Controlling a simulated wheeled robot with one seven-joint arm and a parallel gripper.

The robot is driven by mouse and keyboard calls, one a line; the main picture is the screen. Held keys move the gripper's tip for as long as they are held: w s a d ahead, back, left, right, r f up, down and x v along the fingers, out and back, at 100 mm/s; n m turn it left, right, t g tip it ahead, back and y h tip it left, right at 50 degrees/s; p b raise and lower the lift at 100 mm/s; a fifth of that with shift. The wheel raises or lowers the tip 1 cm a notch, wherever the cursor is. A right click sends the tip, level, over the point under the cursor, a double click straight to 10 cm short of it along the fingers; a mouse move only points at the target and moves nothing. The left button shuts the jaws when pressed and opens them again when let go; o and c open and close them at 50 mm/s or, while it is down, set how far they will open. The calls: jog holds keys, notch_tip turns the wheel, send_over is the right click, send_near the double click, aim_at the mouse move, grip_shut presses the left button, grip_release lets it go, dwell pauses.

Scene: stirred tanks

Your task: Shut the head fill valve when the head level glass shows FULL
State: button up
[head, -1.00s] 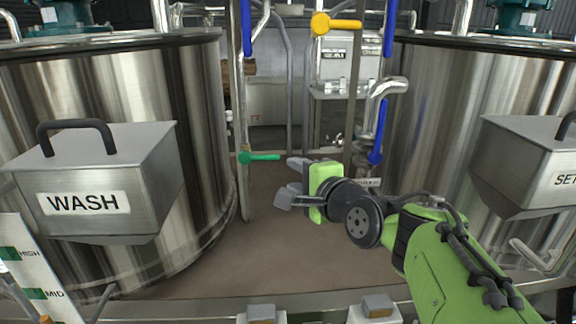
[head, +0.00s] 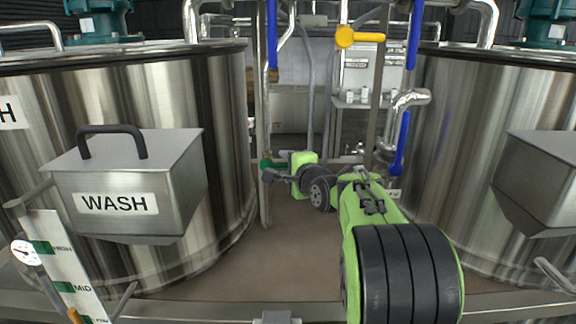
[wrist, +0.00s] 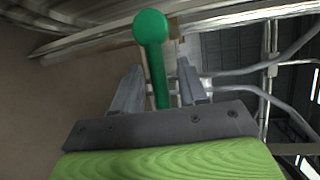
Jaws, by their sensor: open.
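A green valve handle (head: 266,163) sits on the upright pipe between the two tanks, partly hidden by my gripper in the head view. My gripper (head: 278,174) is at this handle. In the wrist view the green handle (wrist: 153,30), with its round knob end, runs between the two spread fingers of my gripper (wrist: 158,84). The fingers are open; I cannot tell whether either touches the handle. A level scale (head: 66,268) marked HIGH and MID stands at the lower left. I see no FULL mark and cannot tell which handle is the head fill valve.
A steel tank with a WASH box (head: 128,188) stands left, another steel tank (head: 468,140) right. A yellow handle (head: 358,37) and blue handles (head: 401,143) are on the pipes between them. The brown floor (head: 295,250) between the tanks looks clear.

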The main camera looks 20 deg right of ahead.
grip_shut()
jog(key=shift+r+n+g+p, duration=0.3)
jog(key=shift+r+n+p, duration=0.2)
jog(key=shift+p, duration=0.2)
jog(key=shift+a+r+n+h+p, duration=0.1)
jog(key=shift+r+n+h+p, duration=0.2)
jog(key=shift+n+p, duration=0.15)
jog(key=shift+n+g, duration=0.35)
jog(key=shift+g, duration=0.05)
grip_release()
